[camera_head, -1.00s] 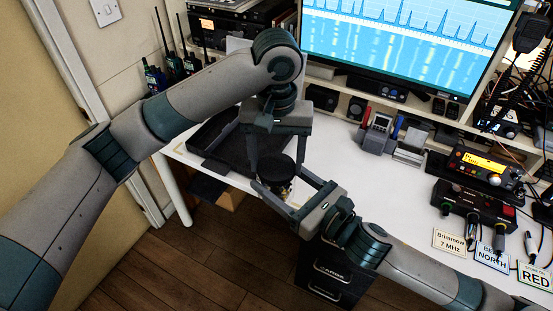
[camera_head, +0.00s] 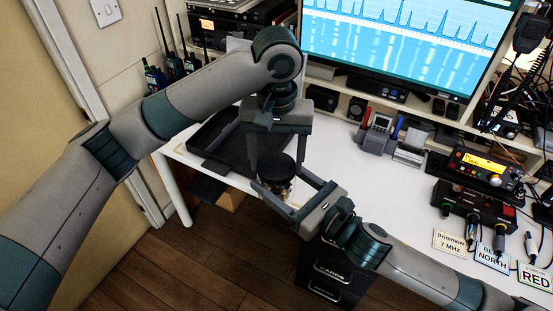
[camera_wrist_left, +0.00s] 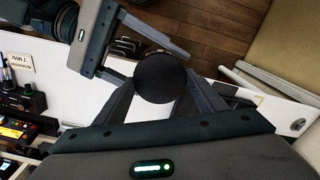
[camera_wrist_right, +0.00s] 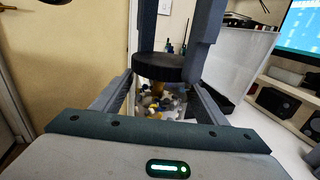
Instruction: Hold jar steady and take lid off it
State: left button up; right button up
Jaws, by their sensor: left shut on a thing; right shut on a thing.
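A small clear jar (camera_head: 282,188) with mixed small contents stands upright over the desk's front edge. In the right wrist view the jar (camera_wrist_right: 160,104) sits between my right gripper's fingers (camera_wrist_right: 162,100). My right gripper (camera_head: 288,190) is shut on the jar's body from the side. The round black lid (camera_head: 276,167) is on top; it also shows in the left wrist view (camera_wrist_left: 160,78) and the right wrist view (camera_wrist_right: 160,67). My left gripper (camera_head: 278,158) reaches down from above and is shut on the lid. I cannot tell whether lid and jar are apart.
A black tray (camera_head: 212,135) lies on the white desk (camera_head: 325,155) behind the jar. A monitor (camera_head: 400,40), handheld radios (camera_head: 172,66) and a radio set (camera_head: 485,168) stand around. A black drawer unit (camera_head: 330,275) is under the desk.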

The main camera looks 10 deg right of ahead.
aim_at(277, 165)
pick_arm(q)
jog(key=shift+r, duration=0.35)
jog(key=shift+r, duration=0.35)
jog(key=shift+r, duration=0.25)
jog(key=shift+r, duration=2)
pick_arm(e)
jog(key=shift+d, duration=0.1)
